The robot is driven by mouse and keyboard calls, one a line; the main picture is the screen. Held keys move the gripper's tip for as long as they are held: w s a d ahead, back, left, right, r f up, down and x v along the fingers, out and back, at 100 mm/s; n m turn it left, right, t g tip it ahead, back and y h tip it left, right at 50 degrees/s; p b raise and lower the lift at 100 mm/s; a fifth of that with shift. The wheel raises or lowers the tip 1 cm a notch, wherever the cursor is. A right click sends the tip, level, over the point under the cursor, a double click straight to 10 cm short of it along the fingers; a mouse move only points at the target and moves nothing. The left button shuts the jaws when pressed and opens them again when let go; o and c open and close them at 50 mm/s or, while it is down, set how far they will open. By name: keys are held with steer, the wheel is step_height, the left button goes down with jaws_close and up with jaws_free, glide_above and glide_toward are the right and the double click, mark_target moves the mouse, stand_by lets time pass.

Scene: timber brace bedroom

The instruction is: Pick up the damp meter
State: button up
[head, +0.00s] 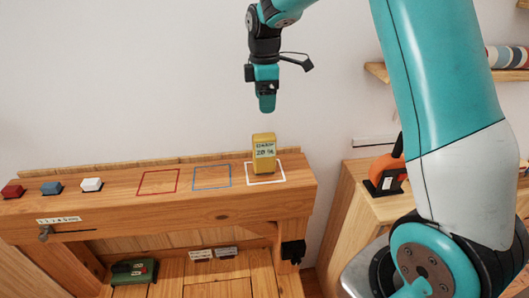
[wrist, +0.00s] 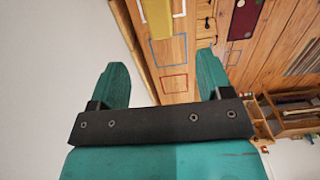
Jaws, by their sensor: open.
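The damp meter (head: 264,153) is a yellow upright block with a small display reading about 20 %. It stands in the white outlined square (head: 282,179) at the right end of the wooden beam. My gripper (head: 266,103) points down above the meter, with a clear gap between them. In the wrist view, my gripper (wrist: 163,85) shows two teal fingers spread apart with nothing between them. The yellow meter (wrist: 157,18) also shows there at the top edge, beyond the fingertips and partly cut off by the frame.
Red (head: 172,182) and blue (head: 212,177) outlined squares on the beam are empty. Red (head: 13,191), blue (head: 52,187) and white (head: 91,184) blocks sit at its left. A green case (head: 133,270) lies below. An orange tool (head: 386,172) stands on the right cabinet.

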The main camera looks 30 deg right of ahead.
mark_target(264, 144)
step_height(264, 144, down, 10)
steer(key=p, duration=0.2)
steer(key=shift+a+r+p, duration=0.1)
steer(key=shift+p, duration=0.3)
steer(key=shift+f+p, duration=1.4)
steer(key=shift+f, duration=1.2)
steer(key=c, duration=1)
steer(key=shift+c, duration=0.4)
steer(key=shift+r, duration=0.2)
